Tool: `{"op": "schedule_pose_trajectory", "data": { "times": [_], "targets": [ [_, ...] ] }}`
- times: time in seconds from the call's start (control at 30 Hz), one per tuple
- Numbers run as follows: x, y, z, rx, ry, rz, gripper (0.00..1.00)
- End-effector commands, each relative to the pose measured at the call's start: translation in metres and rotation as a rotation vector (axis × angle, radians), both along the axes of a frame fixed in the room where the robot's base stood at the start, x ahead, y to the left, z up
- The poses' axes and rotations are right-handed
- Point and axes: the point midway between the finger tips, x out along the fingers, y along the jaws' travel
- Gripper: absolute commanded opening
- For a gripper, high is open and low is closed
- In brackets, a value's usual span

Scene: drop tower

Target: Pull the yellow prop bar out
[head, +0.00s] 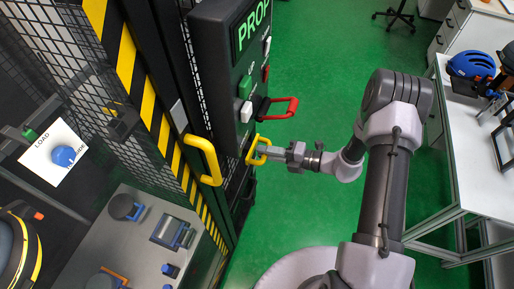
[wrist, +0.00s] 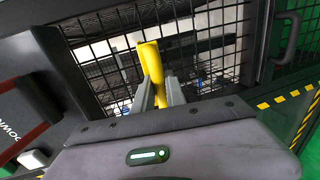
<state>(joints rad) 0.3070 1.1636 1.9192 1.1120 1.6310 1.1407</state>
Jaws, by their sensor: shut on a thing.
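The yellow handle of the prop bar (head: 251,150) sticks out from the tower's side, below the control box. My gripper (head: 262,152) reaches it from the right and is shut on it. In the wrist view the yellow bar (wrist: 150,58) stands between the two grey fingers of my gripper (wrist: 158,93), in front of the black mesh. Part of the handle is hidden by the fingers. I cannot tell how far the bar goes into the tower.
A larger yellow handle (head: 205,160) is on the striped tower frame to the left. A red handle (head: 281,108) sits just above my gripper, beside the control box (head: 220,50) with its PROP display. A white table (head: 478,150) stands at right. Green floor between is clear.

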Motion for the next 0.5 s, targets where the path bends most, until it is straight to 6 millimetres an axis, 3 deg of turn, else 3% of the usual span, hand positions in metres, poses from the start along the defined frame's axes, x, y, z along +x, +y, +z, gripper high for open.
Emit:
{"op": "schedule_pose_trajectory", "data": {
  "times": [0.2,0.5],
  "targets": [
    [-0.011,-0.029,0.001,0.0,0.001,-0.001,0.0],
    [-0.012,-0.031,-0.001,-0.001,0.001,0.0,0.0]
  ]
}}
